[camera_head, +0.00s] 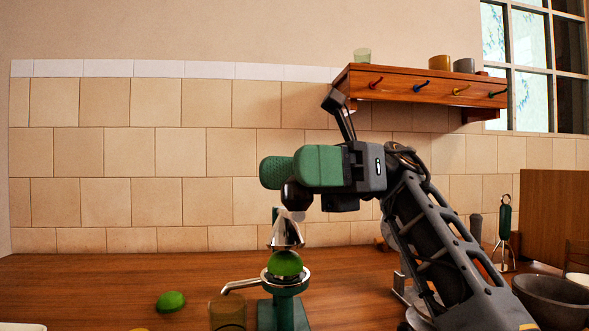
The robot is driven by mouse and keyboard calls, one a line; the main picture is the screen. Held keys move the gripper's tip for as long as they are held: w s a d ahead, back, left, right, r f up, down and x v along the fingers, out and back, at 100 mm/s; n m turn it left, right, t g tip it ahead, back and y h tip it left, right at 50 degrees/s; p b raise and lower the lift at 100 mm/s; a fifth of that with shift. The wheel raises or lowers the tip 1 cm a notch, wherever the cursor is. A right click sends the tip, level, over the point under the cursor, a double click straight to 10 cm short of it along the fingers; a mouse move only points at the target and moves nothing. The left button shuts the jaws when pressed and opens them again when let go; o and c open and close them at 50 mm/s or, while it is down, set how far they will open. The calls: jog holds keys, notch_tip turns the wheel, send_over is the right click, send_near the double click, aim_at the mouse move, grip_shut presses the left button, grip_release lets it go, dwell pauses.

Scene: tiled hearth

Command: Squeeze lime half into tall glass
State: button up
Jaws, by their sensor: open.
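A green press (284,312) stands on the wooden counter at the bottom centre, with a metal cup and a spout reaching left. A lime half (285,264) sits dome up in its cup. The metal press head (287,236) hangs just above the lime. A clear glass (227,313) stands below the spout, its bottom cut off by the frame. My gripper (300,168) is open above the press head, beside a textured green grip (276,173) that looks like the press handle. My gripper's far side is hidden, so I cannot tell whether it touches the grip.
Another green citrus piece (171,301) lies on the counter to the left. A dark bowl (552,300) and a green-handled tool (504,232) stand at the right. A wooden shelf (420,84) with hooks and cups overhangs my arm. The back left counter is clear.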

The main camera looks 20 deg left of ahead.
notch_tip(320, 180, up, 4)
jog(key=p, duration=0.3)
jog(key=s+d+r+p, duration=0.2)
jog(key=s+d+r, duration=0.7)
jog(key=s, duration=0.1)
jog(key=shift+d, duration=0.3)
jog(key=shift+s, duration=0.1)
